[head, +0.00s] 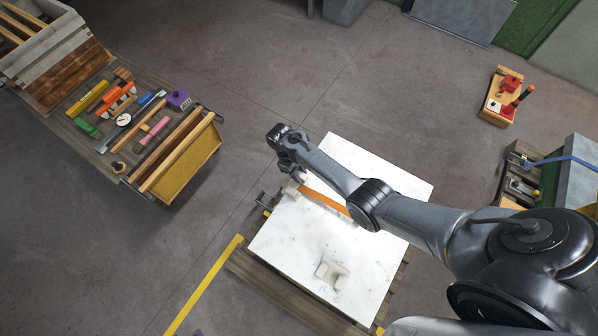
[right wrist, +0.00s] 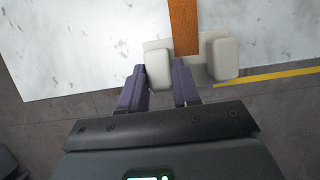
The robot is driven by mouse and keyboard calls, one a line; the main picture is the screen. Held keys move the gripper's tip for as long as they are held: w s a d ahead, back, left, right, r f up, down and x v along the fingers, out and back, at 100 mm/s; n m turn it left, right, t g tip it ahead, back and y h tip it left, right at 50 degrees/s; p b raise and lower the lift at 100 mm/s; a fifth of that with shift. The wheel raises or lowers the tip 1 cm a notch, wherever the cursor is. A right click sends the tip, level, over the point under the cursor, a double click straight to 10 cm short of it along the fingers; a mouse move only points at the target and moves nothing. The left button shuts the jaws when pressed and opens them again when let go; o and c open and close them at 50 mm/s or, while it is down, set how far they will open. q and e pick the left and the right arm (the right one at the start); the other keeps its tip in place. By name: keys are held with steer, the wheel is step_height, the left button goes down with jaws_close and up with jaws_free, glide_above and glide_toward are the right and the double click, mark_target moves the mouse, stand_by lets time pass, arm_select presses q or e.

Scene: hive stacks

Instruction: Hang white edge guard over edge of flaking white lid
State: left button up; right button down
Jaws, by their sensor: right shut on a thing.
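The flaking white lid (head: 372,172) is a broad, speckled white slab lying in the middle of the head view. It also fills the upper left of the right wrist view (right wrist: 80,45). My right gripper (head: 291,176) is at the lid's left edge. In the right wrist view its purple fingers (right wrist: 160,82) are shut on one raised pad of a white edge guard (right wrist: 220,58). The guard is at the lid's edge; whether it hooks over or rests on it I cannot tell. A similar pale guard (head: 332,272) lies on the lid. My left gripper is out of view.
An orange-brown strap (head: 325,199) runs across the lid and ends at the held guard. A workbench with tools and wooden frames (head: 150,128) stands at the upper left. A wooden box with red tools (head: 499,98) is at the upper right. Floor between is clear.

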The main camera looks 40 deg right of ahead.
steer(key=shift+f, duration=0.2)
steer(key=shift+s+p, duration=0.35)
steer(key=shift+p, duration=0.15)
stand_by(0.6)
steer(key=c, duration=0.7)
jaws_free()
steer(key=shift+c, duration=0.2)
